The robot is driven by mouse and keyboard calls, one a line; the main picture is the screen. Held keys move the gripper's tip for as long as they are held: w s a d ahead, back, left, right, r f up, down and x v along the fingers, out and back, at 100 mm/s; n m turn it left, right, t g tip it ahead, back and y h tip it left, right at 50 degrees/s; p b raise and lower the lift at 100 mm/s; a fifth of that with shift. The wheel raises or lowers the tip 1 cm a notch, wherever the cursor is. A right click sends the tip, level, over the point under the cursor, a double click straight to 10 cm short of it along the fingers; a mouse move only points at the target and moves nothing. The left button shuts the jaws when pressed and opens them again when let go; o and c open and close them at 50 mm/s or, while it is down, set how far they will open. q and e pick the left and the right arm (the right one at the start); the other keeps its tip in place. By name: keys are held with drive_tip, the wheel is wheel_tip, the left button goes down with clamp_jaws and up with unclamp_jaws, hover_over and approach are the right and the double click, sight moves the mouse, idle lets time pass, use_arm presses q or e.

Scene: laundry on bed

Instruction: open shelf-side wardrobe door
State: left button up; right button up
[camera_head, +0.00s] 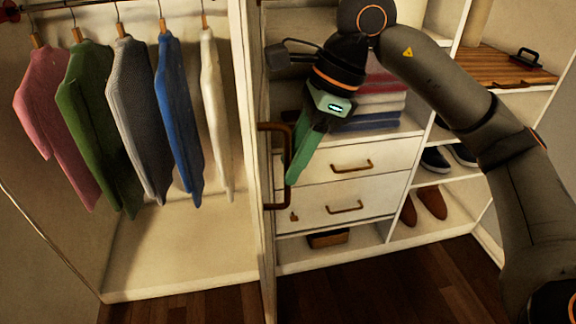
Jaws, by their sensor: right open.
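The wardrobe (180,285) stands open in front of me. A tall pale door panel (266,245) shows almost edge-on between the hanging side and the shelf side; the shelf interior is exposed. A brown bracket-shaped handle (289,190) sticks out to the right from this panel. My right gripper (293,178) has green fingers and points down just right of the handle. It is open, and the fingers overlap in this view. I cannot tell whether they touch the handle. My left gripper is not in view.
Several garments (130,120) hang on the left. On the shelf side are folded clothes (375,105), an upper drawer (335,165), a lower drawer (325,207) and shoes (432,203). My right arm crosses the shelves. Dark wooden floor (400,290) is clear in front.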

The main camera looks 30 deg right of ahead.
drive_tip(key=p+v, duration=0.1)
drive_tip(key=v, duration=0.9)
